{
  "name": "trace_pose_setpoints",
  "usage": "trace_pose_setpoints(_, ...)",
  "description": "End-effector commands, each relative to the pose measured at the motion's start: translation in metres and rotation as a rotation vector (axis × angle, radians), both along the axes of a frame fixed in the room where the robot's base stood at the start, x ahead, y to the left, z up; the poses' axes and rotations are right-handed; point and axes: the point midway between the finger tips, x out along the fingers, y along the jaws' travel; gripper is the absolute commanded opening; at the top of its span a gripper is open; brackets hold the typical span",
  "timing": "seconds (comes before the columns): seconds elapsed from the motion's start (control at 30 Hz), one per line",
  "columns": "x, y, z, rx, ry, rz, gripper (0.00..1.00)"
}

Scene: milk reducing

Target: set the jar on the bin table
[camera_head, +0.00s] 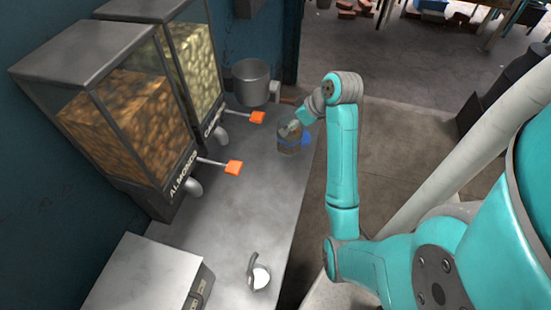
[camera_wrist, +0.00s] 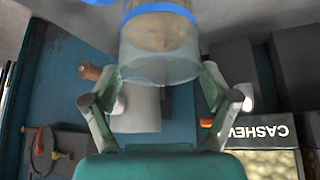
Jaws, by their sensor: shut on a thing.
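A clear jar (camera_head: 288,145) with a blue band and pale contents is at my gripper (camera_head: 303,118) in the head view. My gripper is shut on the jar. In the wrist view the jar (camera_wrist: 160,60) fills the top middle between the two fingers of my gripper (camera_wrist: 157,80). The grey metal table (camera_head: 240,190) bears two bins, one labelled almonds (camera_head: 135,120) and one cashew (camera_head: 203,80). The jar appears over the right edge of this table; I cannot tell whether it touches the top.
A grey metal pot (camera_head: 251,82) stands at the table's back. Orange dispenser handles (camera_head: 234,167) stick out from the bins. A metal box (camera_head: 145,275) and a small white cup-like item (camera_head: 260,277) are at the front. The middle of the tabletop is clear.

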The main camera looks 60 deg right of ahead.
Motion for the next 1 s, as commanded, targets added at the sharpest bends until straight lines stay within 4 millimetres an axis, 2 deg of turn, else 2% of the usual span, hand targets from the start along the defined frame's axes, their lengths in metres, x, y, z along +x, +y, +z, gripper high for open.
trace_pose_setpoints(0.1,-0.001,0.001,-0.024,0.004,0.003,-0.001,0.16)
trace_pose_setpoints(0.2,0.0,0.001,-0.037,0.002,0.001,0.001,0.16)
trace_pose_setpoints(0.47,0.0,0.0,-0.056,0.002,0.001,0.001,0.16)
trace_pose_setpoints(0.63,0.0,0.0,-0.079,0.003,0.002,-0.001,0.16)
trace_pose_setpoints(0.73,0.0,0.0,-0.085,0.0,0.0,0.0,0.16)
trace_pose_setpoints(1.0,0.0,0.0,-0.085,0.0,0.0,0.0,0.16)
